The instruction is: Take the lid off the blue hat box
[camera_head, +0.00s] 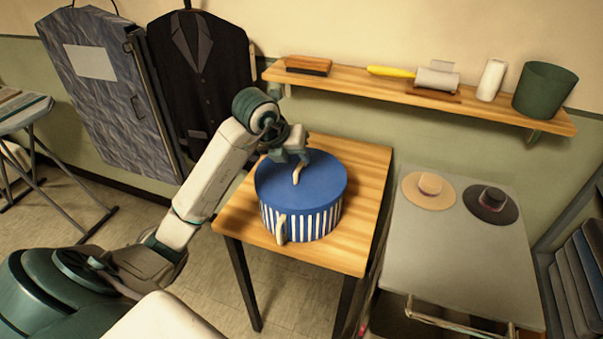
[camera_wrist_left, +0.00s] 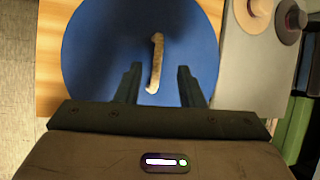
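The blue hat box (camera_head: 300,220) stands on a small wooden table, with blue and white striped sides. Its plain blue lid (camera_head: 325,178) sits on top, with a cream handle (camera_head: 298,172) at its middle. My left gripper (camera_head: 293,155) is just above the lid beside the handle. In the left wrist view the lid (camera_wrist_left: 90,50) fills the middle, and the handle (camera_wrist_left: 156,62) stands between the two spread fingers of the left gripper (camera_wrist_left: 156,85), apart from both. A cream loop (camera_head: 281,228) hangs on the box's front side. My right gripper is in neither view.
The wooden table (camera_head: 355,175) has bare room right of the box. A grey cart (camera_head: 450,245) with a tan hat (camera_head: 430,190) and a black hat (camera_head: 491,204) stands to the right, its front clear. A wall shelf (camera_head: 400,95) runs above; garments hang behind my left arm.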

